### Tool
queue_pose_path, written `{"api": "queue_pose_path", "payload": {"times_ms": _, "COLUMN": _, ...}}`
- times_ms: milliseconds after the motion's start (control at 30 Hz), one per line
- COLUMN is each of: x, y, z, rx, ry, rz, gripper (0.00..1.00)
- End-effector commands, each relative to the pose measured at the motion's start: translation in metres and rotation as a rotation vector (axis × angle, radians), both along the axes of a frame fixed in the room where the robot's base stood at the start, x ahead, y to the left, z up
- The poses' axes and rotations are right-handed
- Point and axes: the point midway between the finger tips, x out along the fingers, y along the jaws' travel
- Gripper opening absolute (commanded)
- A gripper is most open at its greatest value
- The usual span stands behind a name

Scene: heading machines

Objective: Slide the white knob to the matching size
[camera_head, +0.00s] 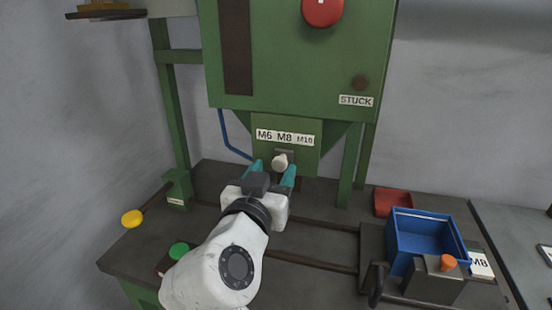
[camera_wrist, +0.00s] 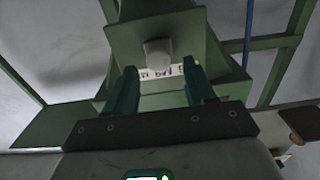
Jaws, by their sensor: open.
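The white knob (camera_head: 280,161) sits on the front of the green machine, below a label strip (camera_head: 285,138) reading M6, M8 and M10. It stands roughly under the M8 mark. A card (camera_head: 480,263) reading M8 lies by the blue bin at the right. My gripper (camera_head: 274,170) is open, its teal fingers pointing at the knob. In the wrist view the pale knob (camera_wrist: 157,52) shows between and just beyond the fingertips (camera_wrist: 159,72), apparently not gripped. The label strip is partly hidden by the fingers there.
A blue bin (camera_head: 398,237) and a red tray (camera_head: 393,202) stand on the bench at the right. A yellow-ended lever (camera_head: 132,218) and a green button (camera_head: 179,251) are at the left. A red button (camera_head: 322,10) and a STUCK label (camera_head: 356,101) are above.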

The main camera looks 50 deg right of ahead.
Motion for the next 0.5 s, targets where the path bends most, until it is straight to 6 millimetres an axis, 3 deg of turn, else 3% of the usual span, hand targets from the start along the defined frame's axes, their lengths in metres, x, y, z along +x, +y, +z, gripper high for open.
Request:
{"api": "queue_pose_path", "payload": {"times_ms": 200, "x": 0.011, "y": -0.030, "z": 0.001, "rx": 0.000, "ry": 0.002, "rz": -0.001, "gripper": 0.54}}
{"api": "queue_pose_path", "payload": {"times_ms": 500, "x": 0.015, "y": -0.042, "z": -0.001, "rx": 0.001, "ry": 0.000, "rz": 0.002, "gripper": 0.54}}
